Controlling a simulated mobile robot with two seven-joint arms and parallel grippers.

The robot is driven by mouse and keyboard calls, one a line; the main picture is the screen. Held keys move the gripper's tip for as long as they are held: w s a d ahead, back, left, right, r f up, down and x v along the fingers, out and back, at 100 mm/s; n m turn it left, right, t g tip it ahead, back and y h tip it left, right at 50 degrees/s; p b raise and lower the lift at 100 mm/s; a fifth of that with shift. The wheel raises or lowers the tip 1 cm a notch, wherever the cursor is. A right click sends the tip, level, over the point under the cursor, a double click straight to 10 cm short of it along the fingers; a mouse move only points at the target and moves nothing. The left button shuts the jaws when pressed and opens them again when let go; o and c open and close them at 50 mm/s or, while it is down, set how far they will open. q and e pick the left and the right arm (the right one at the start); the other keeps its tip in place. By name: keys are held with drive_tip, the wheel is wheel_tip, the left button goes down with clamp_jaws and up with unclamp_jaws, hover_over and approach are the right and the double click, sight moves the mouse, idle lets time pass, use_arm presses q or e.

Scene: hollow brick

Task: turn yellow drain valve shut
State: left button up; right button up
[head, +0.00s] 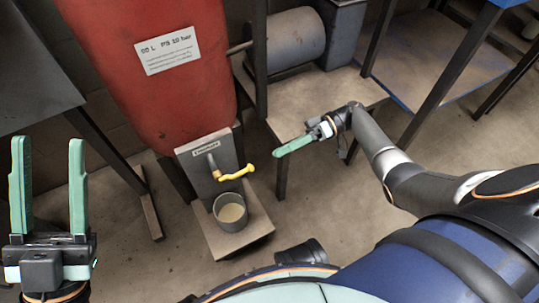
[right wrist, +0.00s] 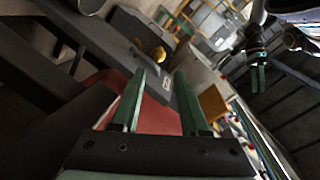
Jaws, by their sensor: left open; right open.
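The yellow drain valve handle (head: 236,173) sticks out to the right from a short spout on a grey plate (head: 223,162) below the red tank (head: 150,70). A small yellow shape (right wrist: 158,54), probably the handle, shows beyond my fingers in the right wrist view. My right gripper (head: 280,152) is right of and a little above the handle in the head view, apart from it. Its fingers look edge-on there; the right wrist view shows them apart with nothing between them. My left gripper (head: 48,142) is open and empty at the far left, fingers pointing up.
A grey bucket (head: 230,214) with pale liquid stands on a low platform (head: 237,243) under the spout. A dark-legged bench (head: 315,97) carrying a grey cylinder (head: 283,40) stands behind my right gripper. A dark table (head: 35,70) is at left.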

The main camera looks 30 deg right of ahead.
drive_tip(key=shift+d, duration=0.25)
drive_tip(key=shift+c, duration=0.2)
